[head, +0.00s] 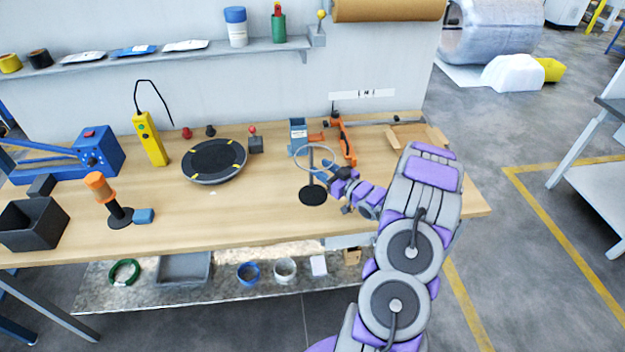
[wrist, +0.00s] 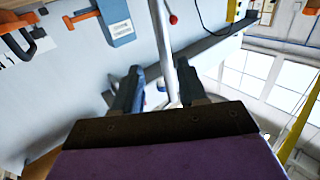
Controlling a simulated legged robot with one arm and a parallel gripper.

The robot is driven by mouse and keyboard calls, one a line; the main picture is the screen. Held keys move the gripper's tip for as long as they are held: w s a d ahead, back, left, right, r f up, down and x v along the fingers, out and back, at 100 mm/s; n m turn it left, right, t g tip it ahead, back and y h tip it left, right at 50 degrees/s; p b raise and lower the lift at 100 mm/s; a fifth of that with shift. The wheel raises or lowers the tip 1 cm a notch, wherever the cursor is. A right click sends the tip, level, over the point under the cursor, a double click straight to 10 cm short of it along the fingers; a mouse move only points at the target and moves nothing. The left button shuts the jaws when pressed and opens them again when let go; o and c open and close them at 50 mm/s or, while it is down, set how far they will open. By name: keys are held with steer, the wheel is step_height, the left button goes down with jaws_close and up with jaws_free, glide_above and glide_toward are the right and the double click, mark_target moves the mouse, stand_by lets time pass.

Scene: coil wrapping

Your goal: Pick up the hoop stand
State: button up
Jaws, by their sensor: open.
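The hoop stand has a thin grey post, a ring at the top (head: 299,166) and a round black base (head: 313,196). It stands upright on the wooden workbench, right of the middle. My gripper (head: 328,174) is at its right side, at about the height of the upper post. In the wrist view the grey post (wrist: 163,40) runs down between the two dark fingers of my gripper (wrist: 158,78). The fingers are apart and open. I cannot tell whether either finger touches the post. The ring and base do not show clearly in the wrist view.
A black turntable (head: 213,161) lies to the left. A blue holder (head: 298,134) and an orange tool (head: 347,142) stand behind the hoop stand. A cardboard tray (head: 414,138) is at the back right. The bench front (head: 240,220) is clear.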

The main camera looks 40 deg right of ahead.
steer(key=w, duration=0.2)
steer(key=w+a+b, duration=0.1)
steer(key=w, duration=0.1)
steer(key=shift+w+a+r, duration=0.1)
steer(key=shift+w, duration=0.3)
jaws_close()
stand_by(1.1)
